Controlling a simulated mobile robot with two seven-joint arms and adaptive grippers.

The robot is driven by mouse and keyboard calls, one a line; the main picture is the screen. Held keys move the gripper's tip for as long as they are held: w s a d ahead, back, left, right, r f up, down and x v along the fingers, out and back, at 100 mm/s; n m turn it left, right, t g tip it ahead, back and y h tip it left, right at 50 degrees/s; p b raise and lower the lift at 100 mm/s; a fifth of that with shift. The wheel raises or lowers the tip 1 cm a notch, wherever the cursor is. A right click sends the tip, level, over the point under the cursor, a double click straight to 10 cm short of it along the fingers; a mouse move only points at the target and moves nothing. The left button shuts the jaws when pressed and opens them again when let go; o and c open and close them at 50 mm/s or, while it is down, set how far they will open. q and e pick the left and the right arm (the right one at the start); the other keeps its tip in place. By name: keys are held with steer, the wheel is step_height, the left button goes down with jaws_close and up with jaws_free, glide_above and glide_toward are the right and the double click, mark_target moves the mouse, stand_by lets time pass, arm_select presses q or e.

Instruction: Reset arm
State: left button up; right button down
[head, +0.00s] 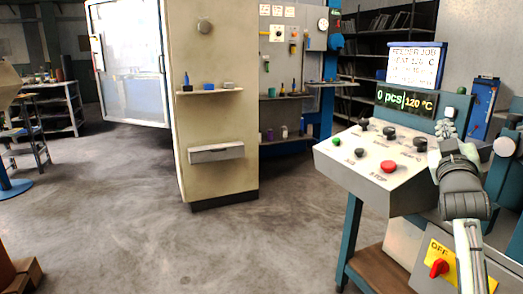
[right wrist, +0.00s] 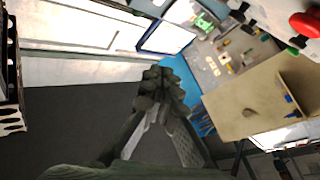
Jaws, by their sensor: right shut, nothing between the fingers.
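My right arm comes up from the lower right in the head view. Its gripper (head: 447,118) points away from me, over the right side of the sloped control console (head: 350,178). The gripper is shut and empty. In the right wrist view its dark fingers (right wrist: 163,80) are closed together, with floor and room behind them. I cannot tell how far the fingertips are from the console's display behind them. My left arm and gripper are not in view.
The console carries a red stop button (head: 388,166), a green button (head: 336,142) and several black knobs. A display (head: 418,102) and a job sign (head: 416,65) stand behind. A yellow switch plate (head: 441,258) is below. A beige cabinet (head: 215,120) stands left; open floor lies in front.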

steer(key=s+a+f+g+y, duration=0.2)
steer(key=f+g, duration=0.1)
steer(key=f, duration=1)
steer(key=s+a+f+n+g+y, duration=0.1)
steer(key=s+a+f+g, duration=0.15)
steer(key=f, duration=0.95)
steer(key=s+a+f+g+y, duration=0.2)
steer(key=s+f+g, duration=0.1)
steer(key=f, duration=1)
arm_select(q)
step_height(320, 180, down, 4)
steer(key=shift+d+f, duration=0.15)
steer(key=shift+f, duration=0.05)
arm_select(e)
steer(key=s+a+f+g+y, duration=0.1)
steer(key=s+a+f+g, duration=0.3)
steer(key=s+f, duration=0.8)
steer(key=s+a+f+g+y, duration=0.1)
steer(key=s+a+f+g, duration=0.3)
steer(key=s+f, duration=0.8)
steer(key=s, duration=0.4)
steer(key=shift+y, duration=0.3)
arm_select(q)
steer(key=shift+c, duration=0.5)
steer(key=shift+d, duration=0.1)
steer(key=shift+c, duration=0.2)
arm_select(e)
steer(key=shift+s+d, duration=0.1)
